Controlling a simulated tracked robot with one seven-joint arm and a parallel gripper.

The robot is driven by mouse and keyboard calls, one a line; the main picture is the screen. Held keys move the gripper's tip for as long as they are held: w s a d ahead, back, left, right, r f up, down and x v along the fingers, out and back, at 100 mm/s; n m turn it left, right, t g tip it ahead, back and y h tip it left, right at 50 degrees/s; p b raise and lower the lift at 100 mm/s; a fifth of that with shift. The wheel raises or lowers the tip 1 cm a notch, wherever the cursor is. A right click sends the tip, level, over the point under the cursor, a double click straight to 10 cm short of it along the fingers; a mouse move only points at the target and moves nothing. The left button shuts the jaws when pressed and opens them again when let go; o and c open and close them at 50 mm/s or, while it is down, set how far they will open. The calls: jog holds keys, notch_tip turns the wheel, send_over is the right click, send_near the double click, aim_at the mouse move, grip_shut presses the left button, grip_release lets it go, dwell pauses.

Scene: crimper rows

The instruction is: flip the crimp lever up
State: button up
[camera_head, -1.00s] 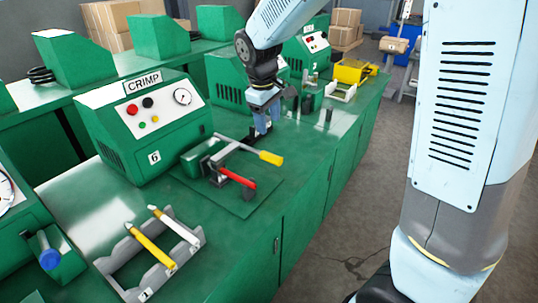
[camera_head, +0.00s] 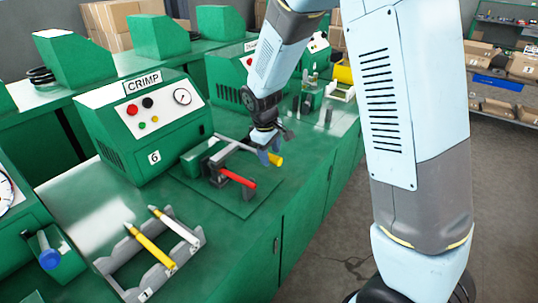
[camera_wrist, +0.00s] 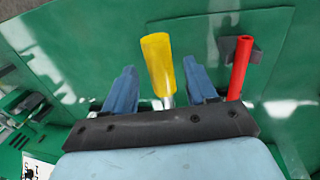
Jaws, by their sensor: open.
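The crimper (camera_head: 212,168) sits on the green bench. A steel lever with a yellow handle (camera_head: 277,160) points right from it, lying roughly level. A second handle, red (camera_head: 238,180), lies in front of it. My gripper (camera_head: 268,154) is at the yellow handle, partly covering the lever rod in the head view. In the wrist view my gripper (camera_wrist: 160,68) is open, with its blue fingers on both sides of the yellow handle (camera_wrist: 157,60) and gaps showing beside it. The red handle (camera_wrist: 240,68) lies outside the right finger.
The CRIMP box (camera_head: 145,125) with gauge and buttons, numbered 6, stands behind the crimper. A grey rack (camera_head: 190,248) with a yellow and a white tool is at front left. Another station with a yellow part (camera_head: 343,72) is farther back. Bench surface right of the crimper is clear.

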jog(key=shift+w+d+f, duration=0.1)
jog(key=shift+f, duration=0.55)
jog(key=shift+c, duration=0.3)
grip_shut()
